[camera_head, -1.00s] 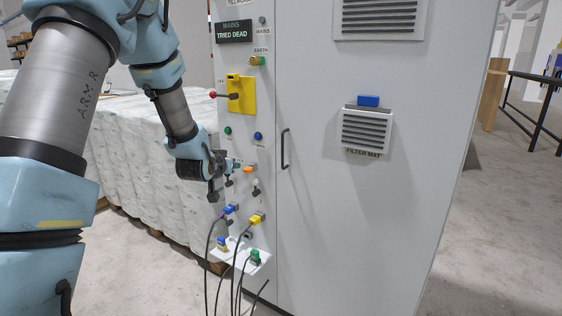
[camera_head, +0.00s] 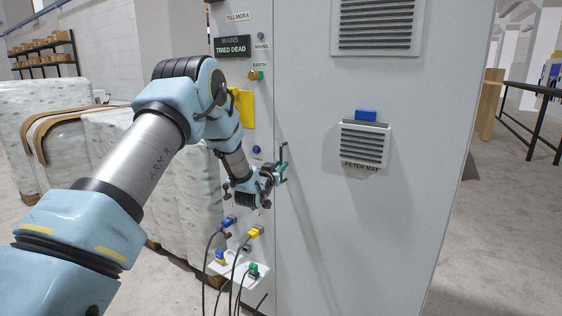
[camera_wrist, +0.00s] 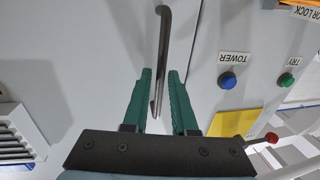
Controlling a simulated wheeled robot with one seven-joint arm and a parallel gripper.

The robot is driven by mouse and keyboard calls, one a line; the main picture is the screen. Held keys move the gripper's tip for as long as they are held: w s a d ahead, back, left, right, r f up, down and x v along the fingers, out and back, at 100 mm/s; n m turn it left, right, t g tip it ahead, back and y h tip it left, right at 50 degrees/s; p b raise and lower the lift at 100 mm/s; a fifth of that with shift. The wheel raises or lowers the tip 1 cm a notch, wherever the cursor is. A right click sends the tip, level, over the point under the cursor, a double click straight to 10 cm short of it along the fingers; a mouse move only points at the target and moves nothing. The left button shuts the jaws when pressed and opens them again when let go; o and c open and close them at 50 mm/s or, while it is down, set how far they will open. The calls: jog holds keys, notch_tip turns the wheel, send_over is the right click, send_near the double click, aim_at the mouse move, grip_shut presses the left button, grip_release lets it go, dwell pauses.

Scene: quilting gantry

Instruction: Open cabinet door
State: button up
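The grey cabinet door (camera_head: 370,230) is shut, with its seam along the left edge in the head view. Its dark bar handle (camera_head: 285,163) stands upright near that edge, partly hidden by my gripper (camera_head: 277,172). In the wrist view the handle (camera_wrist: 164,40) passes between the two green fingers of my gripper (camera_wrist: 160,76). The fingers are open, with a visible gap on each side of the handle. The wrist view is upside down, and the door (camera_wrist: 70,40) fills its left part.
Left of the door, a panel carries a yellow switch plate (camera_head: 243,105), blue button (camera_head: 256,150), and plugs with hanging cables (camera_head: 237,275). Wrapped bales (camera_head: 60,110) stand behind my arm. The door bears vents (camera_head: 364,143).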

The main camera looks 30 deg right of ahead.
jog(key=shift+x, duration=0.85)
grip_shut()
dwell(0.9)
